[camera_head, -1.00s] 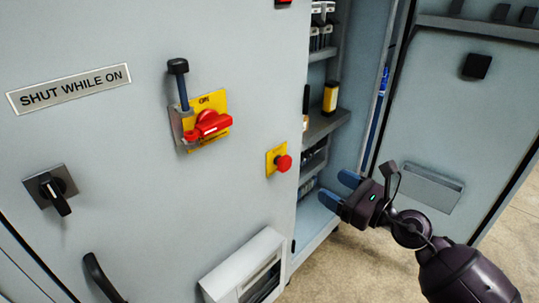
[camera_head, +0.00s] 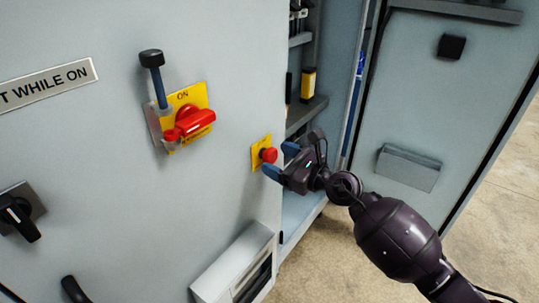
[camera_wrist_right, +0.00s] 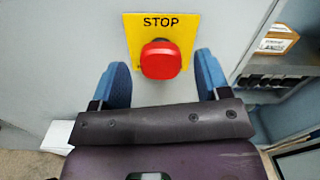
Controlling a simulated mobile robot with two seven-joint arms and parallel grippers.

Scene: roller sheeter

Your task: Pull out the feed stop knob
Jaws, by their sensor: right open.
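The feed stop knob (camera_head: 269,155) is a red mushroom button on a yellow plate (camera_head: 257,150) near the right edge of the grey cabinet front. In the right wrist view the red knob (camera_wrist_right: 161,59) sits below the word STOP on its plate (camera_wrist_right: 133,35). My right gripper (camera_head: 279,160) is open beside the knob. Its blue fingertips (camera_wrist_right: 164,75) stand to either side of the knob in the wrist view, with visible gaps. Whether they touch the panel cannot be told. My left gripper is out of view.
Left of the knob is a red rotary switch (camera_head: 188,124) with a blue, black-topped lever (camera_head: 155,77). A white box (camera_head: 236,264) juts out below. The open cabinet door (camera_head: 450,110) with a pocket (camera_head: 408,168) stands at right. Shelves show inside the cabinet.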

